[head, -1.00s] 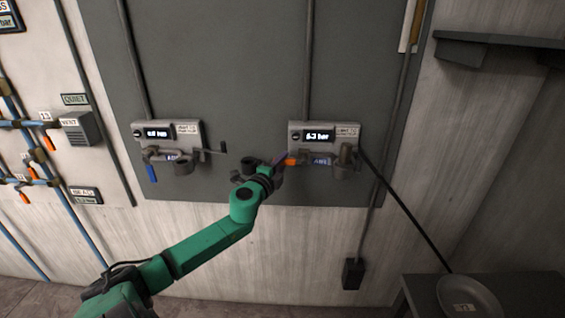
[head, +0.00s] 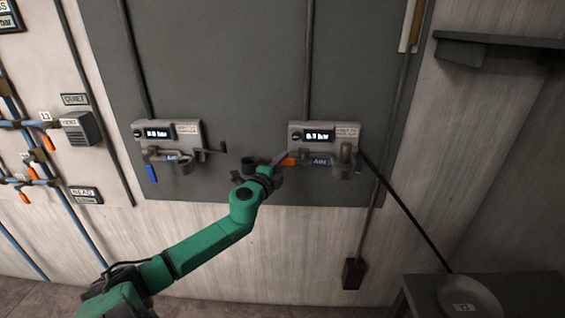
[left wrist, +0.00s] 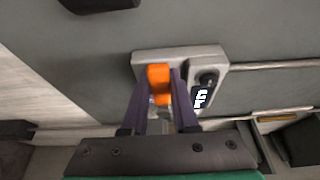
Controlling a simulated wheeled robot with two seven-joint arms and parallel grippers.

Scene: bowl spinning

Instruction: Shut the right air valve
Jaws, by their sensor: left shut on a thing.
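The right air valve's orange handle (head: 288,161) points left from the valve body below the right gauge box (head: 299,136). The handle (left wrist: 158,80) also shows in the left wrist view, between two purple fingers. My left gripper (head: 281,160) is shut on the handle; it also shows in the left wrist view (left wrist: 160,85). The right gauge's lit display (head: 318,136) shows a bar reading too blurred to read surely. My right gripper is in neither view.
A similar left gauge box (head: 141,127) has a blue handle (head: 151,174) hanging down. A black hose (head: 405,212) runs from the right valve toward a bowl (head: 470,298) on a dark table at lower right. A small black box (head: 352,274) is low on the wall.

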